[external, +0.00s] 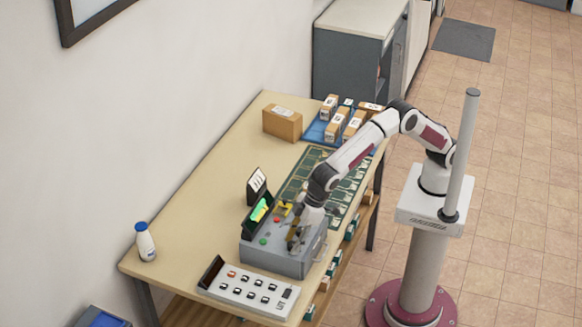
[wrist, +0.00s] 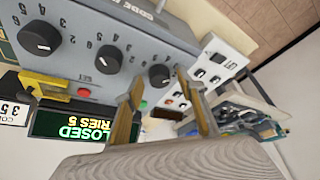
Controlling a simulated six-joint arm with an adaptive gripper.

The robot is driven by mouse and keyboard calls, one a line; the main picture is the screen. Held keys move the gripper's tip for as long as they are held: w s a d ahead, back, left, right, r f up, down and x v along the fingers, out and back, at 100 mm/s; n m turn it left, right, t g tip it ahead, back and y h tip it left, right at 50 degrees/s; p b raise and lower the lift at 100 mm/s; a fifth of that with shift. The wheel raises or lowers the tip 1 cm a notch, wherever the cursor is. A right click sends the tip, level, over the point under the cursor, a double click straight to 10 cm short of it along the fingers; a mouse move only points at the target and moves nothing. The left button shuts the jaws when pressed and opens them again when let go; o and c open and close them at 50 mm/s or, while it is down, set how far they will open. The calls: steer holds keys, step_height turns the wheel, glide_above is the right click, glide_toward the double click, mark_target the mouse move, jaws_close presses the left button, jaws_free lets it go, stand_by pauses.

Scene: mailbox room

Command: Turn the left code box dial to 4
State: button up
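The grey code box (external: 285,262) stands on the table. The wrist view shows it upside down, with three black dials in a row. By its inverted lettering, its left dial (wrist: 160,76) is the rightmost in that picture; its white pointer mark shows, but I cannot read its number. The middle dial (wrist: 108,58) and right dial (wrist: 40,40) are farther left there. My gripper (wrist: 165,85) is open, its two tan fingers either side of the left dial in the picture. Contact cannot be told. In the external view my gripper (external: 296,238) is over the box and hides the dials.
A red button (wrist: 84,93), a yellow lever (wrist: 45,85) and a green display (wrist: 85,125) reading CLOSED are on the box's far side. A white switch panel (external: 250,289) lies beside the box. A white bottle (external: 145,242) and parcels (external: 283,123) stand on the table.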

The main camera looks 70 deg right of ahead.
steer(key=c, duration=1.1)
steer(key=shift+n+g, duration=0.3)
steer(key=shift+n, duration=0.2)
steer(key=shift+w+d+n+g+y, duration=0.1)
steer(key=shift+n+g+y, duration=0.3)
steer(key=shift+n, duration=0.8)
steer(key=shift+w+n+g+y, duration=0.1)
steer(key=shift+n+g+y, duration=0.35)
steer(key=shift+n, duration=1.45)
steer(key=shift+n+g, duration=0.25)
steer(key=shift+n, duration=0.15)
steer(key=o, duration=1.1)
